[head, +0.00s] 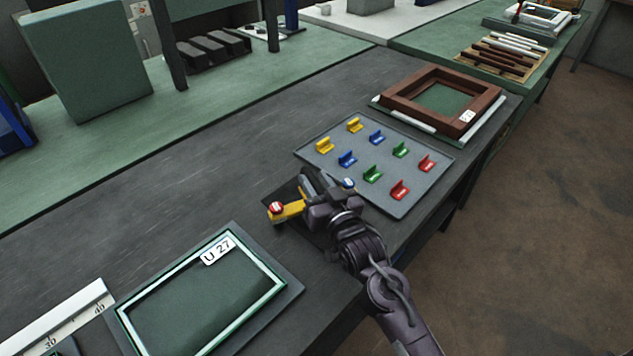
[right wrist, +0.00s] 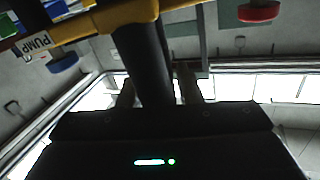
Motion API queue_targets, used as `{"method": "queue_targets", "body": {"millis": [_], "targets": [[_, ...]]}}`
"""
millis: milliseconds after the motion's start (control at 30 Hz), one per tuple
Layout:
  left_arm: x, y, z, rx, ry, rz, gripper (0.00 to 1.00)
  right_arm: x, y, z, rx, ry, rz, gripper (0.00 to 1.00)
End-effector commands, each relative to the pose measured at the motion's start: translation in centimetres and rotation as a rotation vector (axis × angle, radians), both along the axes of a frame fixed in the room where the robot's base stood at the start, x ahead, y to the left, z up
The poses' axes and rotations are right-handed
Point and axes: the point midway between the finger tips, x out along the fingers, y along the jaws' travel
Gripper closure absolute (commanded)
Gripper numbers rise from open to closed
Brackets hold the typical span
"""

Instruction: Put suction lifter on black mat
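The suction lifter has a yellow bar with a red knob (head: 277,208) at its left end and a blue knob (head: 348,183) at its right end. In the right wrist view its yellow bar (right wrist: 112,18) bears a PUMP label, and its black handle (right wrist: 148,60) runs down between my fingers. My right gripper (head: 318,200) appears shut on this handle; it also shows in the right wrist view (right wrist: 157,92). The black mat (head: 314,236) lies beneath the lifter, largely hidden by it and my gripper. I cannot tell whether the lifter touches it. My left gripper is not in view.
A grey tray (head: 325,167) with several coloured clips lies just behind my right gripper. A brown wooden frame (head: 398,93) stands at the back right. A green-edged frame marked U 27 (head: 270,297) lies at the front left, near a white ruler (head: 75,318).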

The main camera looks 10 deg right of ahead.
Motion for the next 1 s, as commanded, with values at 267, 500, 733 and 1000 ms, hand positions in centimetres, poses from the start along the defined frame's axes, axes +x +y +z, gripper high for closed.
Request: {"method": "queue_targets", "body": {"millis": [267, 500, 733, 1000], "targets": [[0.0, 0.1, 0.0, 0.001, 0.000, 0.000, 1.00, 0.0, 0.0, -0.1, 0.000, 0.002, -0.001, 0.54], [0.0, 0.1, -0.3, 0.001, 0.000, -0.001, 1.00, -1.3, -0.3, -0.4, -0.002, 0.006, 0.000, 0.54], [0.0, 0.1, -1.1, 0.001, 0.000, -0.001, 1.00, -5.1, -1.1, -0.4, -0.001, 0.005, 0.000, 0.54], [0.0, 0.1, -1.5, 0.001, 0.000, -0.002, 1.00, -7.5, -1.6, -0.2, 0.000, 0.002, -0.001, 0.54]]}}
